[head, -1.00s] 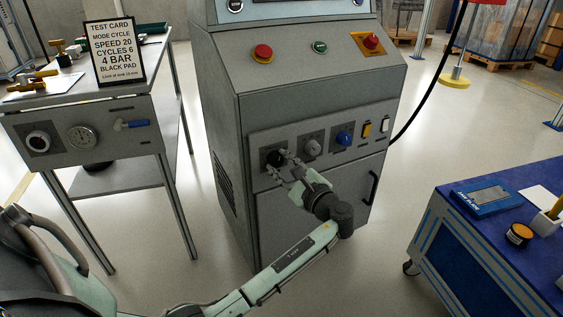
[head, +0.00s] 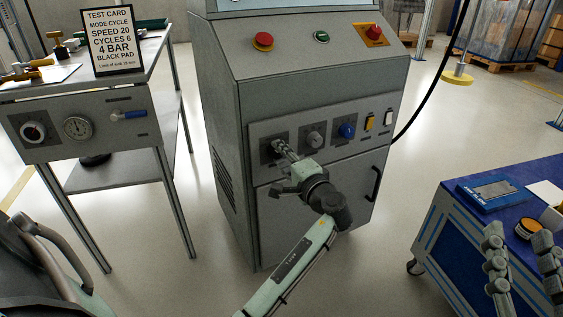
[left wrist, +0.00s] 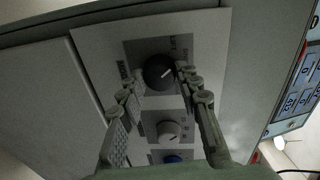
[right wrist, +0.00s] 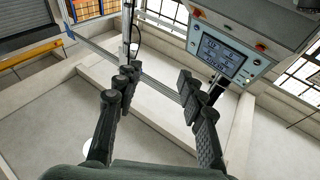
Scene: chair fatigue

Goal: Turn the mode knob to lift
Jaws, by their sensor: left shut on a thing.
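The black mode knob (left wrist: 158,72) sits on a dark square plate on the front of the grey machine. In the head view the knob (head: 268,150) is partly hidden by my left gripper (head: 283,150). In the left wrist view the fingers of my left gripper (left wrist: 157,85) are on either side of the knob, shut on it.
A grey knob (head: 314,140), a blue knob (head: 346,131) and yellow and white switches sit right of the mode knob. A red button (head: 263,41) is above. The test card (head: 114,42) stands on the left bench. The blue cart (head: 445,225) is at right.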

